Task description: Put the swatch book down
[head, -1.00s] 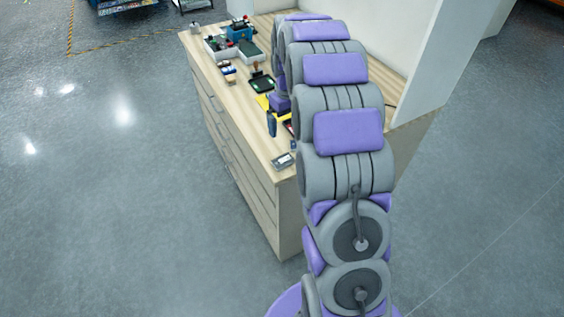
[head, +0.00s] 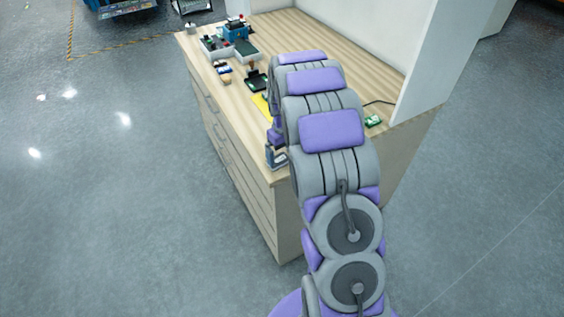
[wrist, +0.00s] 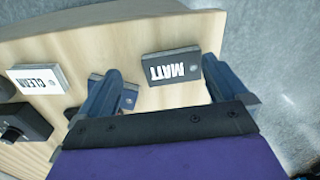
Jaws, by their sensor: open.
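A dark grey swatch book marked MATT (wrist: 171,66) lies on the pale wooden counter top (wrist: 115,40) near its edge. My gripper (wrist: 163,72) is open, one finger at each side of this book in the wrist view, with gaps between fingers and book. I cannot tell how high the fingertips are above the counter. In the head view my gripper (head: 276,156) is over the near front corner of the counter, partly hidden by my arm. A white swatch book marked CLEAR (wrist: 36,79) lies to the left. A dark blue one (wrist: 129,97) is partly hidden behind my left finger.
A black device (wrist: 22,124) sits at the left in the wrist view. In the head view, a grey tray (head: 216,47) and a blue item (head: 236,29) stand at the far end. A small green item (head: 373,121) lies near the white wall panel (head: 434,70).

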